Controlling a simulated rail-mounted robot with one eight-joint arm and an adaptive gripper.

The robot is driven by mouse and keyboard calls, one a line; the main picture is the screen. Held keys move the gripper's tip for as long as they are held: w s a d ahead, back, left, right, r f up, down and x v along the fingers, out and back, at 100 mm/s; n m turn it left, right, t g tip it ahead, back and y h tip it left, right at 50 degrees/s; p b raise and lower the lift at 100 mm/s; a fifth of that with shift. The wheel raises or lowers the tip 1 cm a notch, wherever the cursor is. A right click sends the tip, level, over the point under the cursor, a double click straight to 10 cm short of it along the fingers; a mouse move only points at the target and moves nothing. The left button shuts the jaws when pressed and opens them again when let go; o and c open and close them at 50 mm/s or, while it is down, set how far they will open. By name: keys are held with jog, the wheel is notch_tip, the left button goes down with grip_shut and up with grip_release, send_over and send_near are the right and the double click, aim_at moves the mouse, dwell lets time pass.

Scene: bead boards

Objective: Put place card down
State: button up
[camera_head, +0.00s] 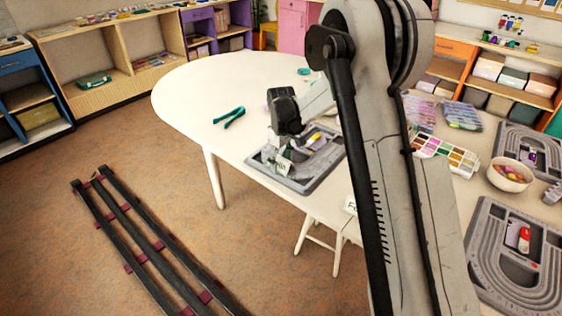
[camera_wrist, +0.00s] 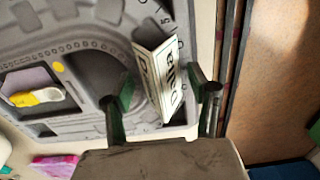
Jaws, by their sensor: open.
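The place card (camera_wrist: 163,80) is a folded white tent with dark lettering. In the wrist view it stands between the two fingers of my gripper (camera_wrist: 163,95), with a gap beside each finger. The card is on or just over the edge of a grey bead board (camera_wrist: 92,12); I cannot tell whether it touches. In the head view my gripper (camera_head: 281,145) is low over the same board (camera_head: 297,186), near the table's front edge, and the card (camera_head: 284,164) shows small beneath it. The jaws are open.
A yellow and white piece (camera_wrist: 38,97) lies on the near board. The table's left end is mostly clear.

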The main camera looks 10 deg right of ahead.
jog(key=shift+r, duration=0.1)
notch_tip(320, 180, up, 12)
jog(key=p, duration=0.1)
jog(key=s+r+m+t, duration=0.2)
jog(key=s+r, duration=0.6)
jog(key=r, duration=0.1)
jog(key=s+r+m+t, duration=0.15)
jog(key=s+r, duration=0.35)
jog(key=s, duration=0.6)
jog(key=s+f+m+t, duration=0.2)
jog(key=s+m+t, duration=0.1)
jog(key=s, duration=1.6)
jog(key=shift+d+f+t, duration=0.25)
jog(key=shift+d+t, duration=0.05)
jog(key=shift+t, duration=0.05)
jog(key=shift+m, duration=0.25)
